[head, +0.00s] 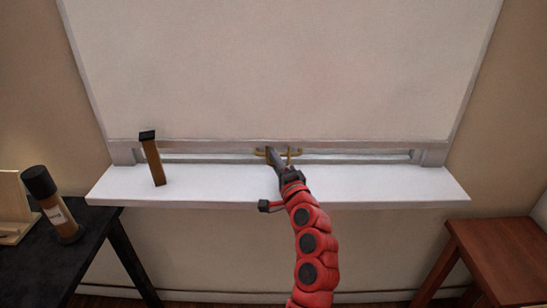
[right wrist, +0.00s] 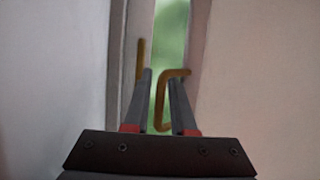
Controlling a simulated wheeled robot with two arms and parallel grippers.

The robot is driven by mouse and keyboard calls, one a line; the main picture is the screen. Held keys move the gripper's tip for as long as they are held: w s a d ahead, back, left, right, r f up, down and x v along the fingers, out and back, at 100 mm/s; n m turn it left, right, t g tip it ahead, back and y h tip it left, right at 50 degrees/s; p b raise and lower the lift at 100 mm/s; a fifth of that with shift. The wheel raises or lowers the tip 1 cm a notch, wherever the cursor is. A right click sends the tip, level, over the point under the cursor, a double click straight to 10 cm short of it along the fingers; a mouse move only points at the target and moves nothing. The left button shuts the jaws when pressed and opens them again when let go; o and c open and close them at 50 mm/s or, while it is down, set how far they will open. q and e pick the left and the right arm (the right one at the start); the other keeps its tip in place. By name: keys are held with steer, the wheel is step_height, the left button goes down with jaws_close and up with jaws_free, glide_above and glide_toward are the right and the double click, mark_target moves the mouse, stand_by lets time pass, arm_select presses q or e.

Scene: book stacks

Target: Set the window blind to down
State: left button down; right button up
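The window blind (head: 280,75) is a large pale panel that covers nearly all of the window, with its bottom rail (head: 215,147) just above the sill. A narrow strip of the window shows below the rail, and green shows through it in the right wrist view (right wrist: 165,40). A brass handle (head: 296,151) is at the middle of the rail. My right gripper (head: 278,154) is at this handle. In the right wrist view its two fingers (right wrist: 161,78) stand apart, with part of the brass handle (right wrist: 158,108) between them. Firm contact is not clear. My left gripper is out of view.
A brown bottle with a black cap (head: 153,162) stands on the white sill (head: 230,185), left of my right arm. A black table (head: 75,250) with a dark-capped jar (head: 62,218) is at left. A red-brown wooden table (head: 500,255) is at right.

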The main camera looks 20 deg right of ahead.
steer(key=s, duration=0.3)
steer(key=s+d+f, duration=0.1)
steer(key=s, duration=0.6)
steer(key=shift+s+d+f, duration=0.15)
steer(key=shift+f, duration=0.25)
steer(key=s+f+p, duration=0.1)
steer(key=s+p, duration=0.3)
steer(key=s, duration=0.2)
steer(key=shift+s+d, duration=0.4)
